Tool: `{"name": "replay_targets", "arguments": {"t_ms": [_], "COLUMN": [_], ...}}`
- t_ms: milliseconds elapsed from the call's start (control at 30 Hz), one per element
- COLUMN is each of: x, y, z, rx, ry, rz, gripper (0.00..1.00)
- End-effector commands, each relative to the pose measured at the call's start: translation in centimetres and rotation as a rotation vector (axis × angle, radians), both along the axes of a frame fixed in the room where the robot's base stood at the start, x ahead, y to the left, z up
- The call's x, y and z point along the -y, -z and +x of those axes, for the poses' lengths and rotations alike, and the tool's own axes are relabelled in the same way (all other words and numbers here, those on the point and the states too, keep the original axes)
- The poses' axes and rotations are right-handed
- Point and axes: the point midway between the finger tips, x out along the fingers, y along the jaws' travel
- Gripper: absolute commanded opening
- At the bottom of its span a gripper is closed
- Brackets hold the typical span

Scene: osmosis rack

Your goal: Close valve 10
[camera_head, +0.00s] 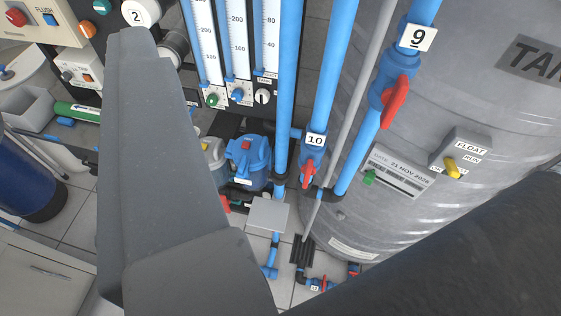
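Valve 10 (308,173) is a blue pipe valve with a red lever, right of the picture's middle. Its white tag "10" (316,140) is just above it on the blue pipe. The red lever points down, roughly along the pipe. Nothing covers it. A large grey part of my own arm fills the left middle, and a dark part of mine crosses the lower right corner. No gripper fingertips can be made out, and nothing of mine touches valve 10.
Valve 9 (395,102), with a red lever, is on the pipe to the upper right. The grey tank (480,90) stands close behind. A thin grey pipe (350,110) runs between the two valves. Flow meters (237,45) and a blue pump (248,160) are left of valve 10.

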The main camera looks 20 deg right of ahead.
Motion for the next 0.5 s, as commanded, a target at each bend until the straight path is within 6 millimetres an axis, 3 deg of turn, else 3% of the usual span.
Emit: {"name": "replay_targets", "arguments": {"t_ms": [33, 300, 500], "x": [-0.2, 1.3, 4.9], "y": [2.8, 14.2, 24.5], "z": [1.6, 8.1, 10.2], "rx": [0.014, 0.161, 0.215], "ry": [-0.015, 0.044, 0.22], "rz": [0.023, 0.129, 0.147], "gripper": [0.34, 0.34, 0.34]}}
